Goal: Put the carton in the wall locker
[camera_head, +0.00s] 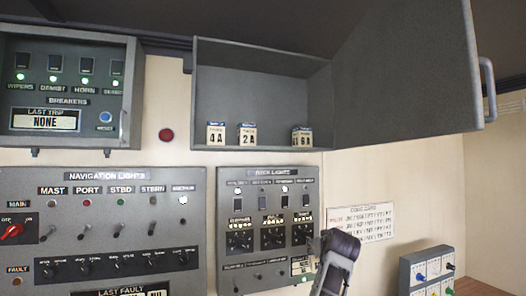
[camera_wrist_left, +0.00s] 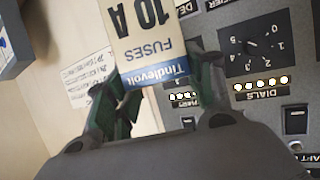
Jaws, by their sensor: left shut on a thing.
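The wall locker (camera_head: 262,54) is a grey box high on the wall in the head view. Its door (camera_head: 405,75) stands open to the right. Three small fuse cartons stand inside along the bottom front: 4A (camera_head: 216,134), 2A (camera_head: 247,135) and 6A (camera_head: 302,137). My left gripper (camera_head: 339,245) is below the locker, in front of the wall beside the deck lights panel. In the left wrist view my left gripper (camera_wrist_left: 160,98) is shut on a cream and blue carton (camera_wrist_left: 147,45) marked FUSES 10 A, upside down in that picture. The head view does not clearly show this carton.
The breakers box (camera_head: 70,88) is left of the locker. The navigation lights panel (camera_head: 120,220) and deck lights panel (camera_head: 265,205) are below. A switch box (camera_head: 428,270) stands at lower right. The locker floor has a gap between the 2A and 6A cartons.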

